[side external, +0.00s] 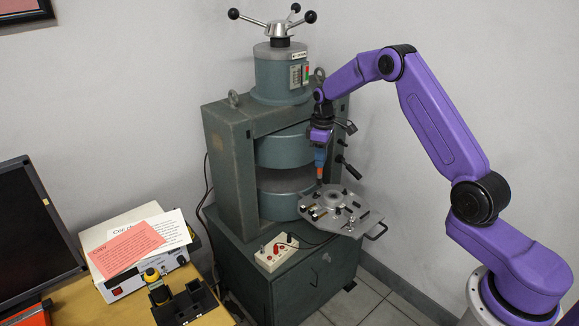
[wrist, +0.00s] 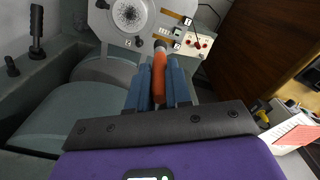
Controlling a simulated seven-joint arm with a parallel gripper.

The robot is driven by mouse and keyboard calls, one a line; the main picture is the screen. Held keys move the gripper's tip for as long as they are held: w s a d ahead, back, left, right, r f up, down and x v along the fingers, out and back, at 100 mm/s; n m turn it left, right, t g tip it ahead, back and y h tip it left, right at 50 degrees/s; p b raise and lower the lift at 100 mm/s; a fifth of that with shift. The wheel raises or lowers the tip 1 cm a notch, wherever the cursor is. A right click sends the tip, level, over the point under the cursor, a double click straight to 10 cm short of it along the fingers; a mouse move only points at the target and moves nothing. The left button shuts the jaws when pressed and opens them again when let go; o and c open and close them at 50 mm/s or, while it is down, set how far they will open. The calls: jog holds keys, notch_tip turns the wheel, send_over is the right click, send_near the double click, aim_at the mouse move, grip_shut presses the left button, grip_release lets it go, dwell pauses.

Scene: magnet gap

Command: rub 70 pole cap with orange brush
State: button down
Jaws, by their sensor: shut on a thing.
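My gripper (side external: 320,156) is shut on the orange brush (wrist: 160,75), which sits between the two blue fingers in the wrist view. The brush also shows in the side view (side external: 320,172), pointing down with its dark tip lowest. The tip is above or near the grey plate (side external: 326,222); I cannot tell if it touches anything. The plate (wrist: 118,28) carries several small pieces with tiny labels, some beside brass-coloured strips. The labels are too small to read, so I cannot tell which piece is the 70 pole cap.
The green magnet frame (side external: 228,165) with its round poles stands close to the left of my gripper. Black-knobbed levers (side external: 351,127) stick out to the right of the gripper.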

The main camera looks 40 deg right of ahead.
jog(key=shift+s+d+f, duration=0.65)
jog(key=shift+d+f, duration=3.35)
jog(key=shift+d, duration=1)
jog(key=shift+a, duration=3.25)
jog(key=shift+w+d, duration=0.5)
jog(key=shift+d, duration=2.85)
jog(key=a, duration=0.7)
notch_tip(320, 180, up, 8)
jog(key=shift+d+m, duration=0.2)
jog(key=shift+m, duration=0.1)
